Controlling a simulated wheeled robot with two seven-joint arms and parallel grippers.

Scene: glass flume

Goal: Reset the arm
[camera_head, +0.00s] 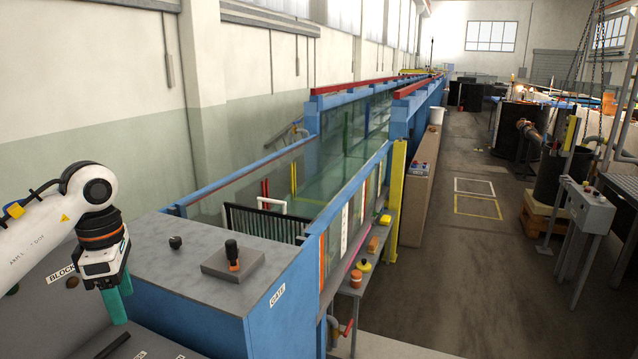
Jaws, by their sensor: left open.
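My left arm (45,220) comes in from the left edge, white with dark joints. My left gripper (119,300) hangs from it with its teal fingers pointing down, open and with nothing seen between them. It is beside the left end of the grey bench top (190,262), near a label reading BLOCK (62,274). One finger partly covers the other, so the gap is hard to see. My right gripper is out of view.
A black lever on a grey plate (233,262) and a small dark knob (175,242) stand on the bench top. A GATE label (277,294) is on its blue side. The glass flume (345,160) runs back beyond.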

